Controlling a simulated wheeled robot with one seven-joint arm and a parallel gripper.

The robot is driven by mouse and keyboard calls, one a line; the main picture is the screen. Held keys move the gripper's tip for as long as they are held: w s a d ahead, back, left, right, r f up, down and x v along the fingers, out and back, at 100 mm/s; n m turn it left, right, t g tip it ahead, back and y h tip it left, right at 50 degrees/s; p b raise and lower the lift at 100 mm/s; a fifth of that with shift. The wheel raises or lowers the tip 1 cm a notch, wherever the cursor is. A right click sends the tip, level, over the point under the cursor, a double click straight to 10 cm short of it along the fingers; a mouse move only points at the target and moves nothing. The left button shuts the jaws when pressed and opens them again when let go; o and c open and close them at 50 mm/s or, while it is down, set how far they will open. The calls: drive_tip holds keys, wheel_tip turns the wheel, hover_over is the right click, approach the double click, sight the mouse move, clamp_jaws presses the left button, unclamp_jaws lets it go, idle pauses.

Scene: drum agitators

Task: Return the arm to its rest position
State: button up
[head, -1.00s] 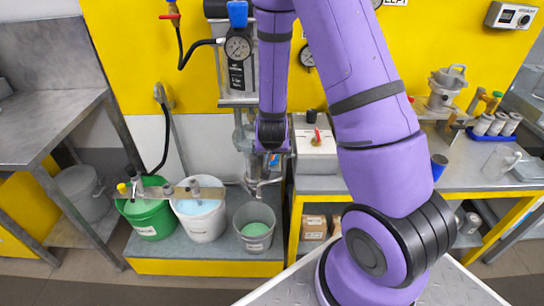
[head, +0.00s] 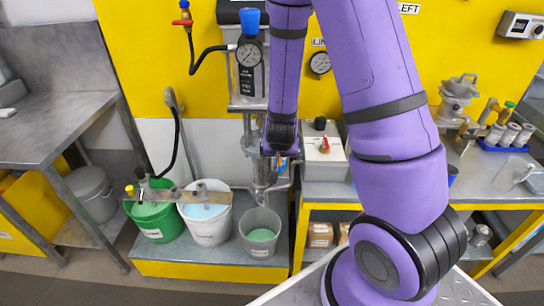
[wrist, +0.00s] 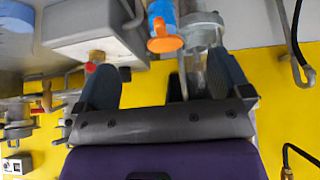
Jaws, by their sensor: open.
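My purple arm rises from its base at the lower right of the head view, bends above the top edge, and its forearm (head: 288,70) hangs down in front of the yellow wall. The forearm ends at a dark wrist joint (head: 281,135) above the grey bucket. My gripper shows in the wrist view (wrist: 164,65) with its two dark fingers spread wide apart. I see nothing held between them. In the head view the fingers are hard to make out against the metal fittings behind.
A green bucket (head: 146,224), a white bucket (head: 206,229) and a grey bucket (head: 259,248) stand on a low platform below the forearm. A pressure gauge (head: 249,54) is left of it. A light grey box (head: 324,169) stands on the bench to its right.

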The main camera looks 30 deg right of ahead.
drive_tip(key=shift+r, duration=0.1)
drive_tip(key=s+a+r+n+y, duration=0.2)
drive_tip(key=s+a+r, duration=0.15)
drive_tip(key=r, duration=0.65)
drive_tip(key=s+a+r+n+y, duration=0.2)
drive_tip(key=a+r, duration=0.2)
drive_tip(key=r, duration=0.7)
drive_tip(key=s+r+n, duration=0.1)
drive_tip(key=s+r, duration=0.5)
drive_tip(key=s, duration=0.3)
drive_tip(key=s+r+n, duration=0.1)
drive_tip(key=s+r, duration=0.5)
drive_tip(key=s, duration=0.2)
drive_tip(key=shift+s+n, duration=0.35)
drive_tip(key=shift+n, duration=0.05)
drive_tip(key=shift+a, duration=0.1)
